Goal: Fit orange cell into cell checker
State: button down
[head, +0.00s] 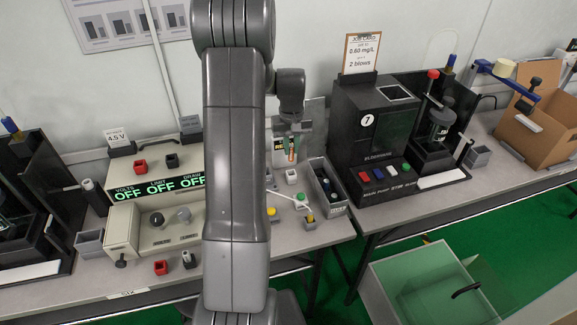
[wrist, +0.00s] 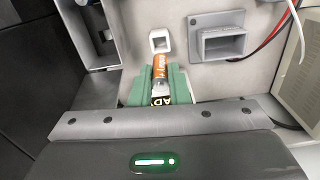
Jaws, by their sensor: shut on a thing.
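My gripper (wrist: 160,88), with green finger pads, is shut on the orange cell (wrist: 160,67). In the head view my gripper (head: 291,138) holds the cell (head: 291,155) roughly upright above the table. A small white block with a square opening (wrist: 160,40) lies just beyond the cell's free end in the wrist view, and the cell looks apart from it. The block also shows below the cell in the head view (head: 291,177). I cannot tell whether this block belongs to the cell checker. A black label with pale letters shows between the pads, partly hidden.
A grey bin (head: 315,177) with dark items stands to the right, beside the black tester (head: 372,135). Yellow-topped parts (head: 272,213) stand nearer. A grey open holder (wrist: 222,45) and red and black wires are close in the wrist view. My arm hides the middle table.

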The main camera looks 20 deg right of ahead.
aim_at(292, 146)
notch_tip(292, 146, down, 8)
jog(key=shift+r+p, duration=0.15)
jog(key=shift+p, duration=0.15)
jog(key=c, duration=1.4)
grip_release()
notch_tip(292, 146, up, 12)
jog(key=shift+r+b, duration=0.1)
jog(key=shift+b, duration=0.2)
